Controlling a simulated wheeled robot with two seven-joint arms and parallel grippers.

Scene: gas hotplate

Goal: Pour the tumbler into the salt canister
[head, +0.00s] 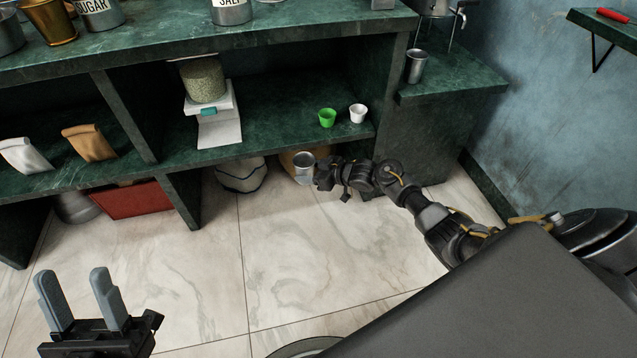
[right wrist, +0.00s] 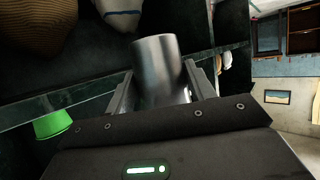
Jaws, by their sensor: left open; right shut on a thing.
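The salt canister (head: 231,13) is a metal cylinder with a partly cut-off label, standing on the green counter at the top edge of the head view. The tumbler (head: 304,170) is a plain metal cup, held by my right gripper (head: 318,175) in front of the lower shelf, below and to the right of the canister. In the right wrist view the tumbler (right wrist: 158,70) sits between the two fingers. Its contents cannot be seen. My left gripper (head: 73,280) is open and empty over the floor at the lower left, far from both.
Sugar canister (head: 97,12) and brass cup (head: 49,20) stand on the counter (head: 160,38). Another metal cup (head: 416,66) stands right.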

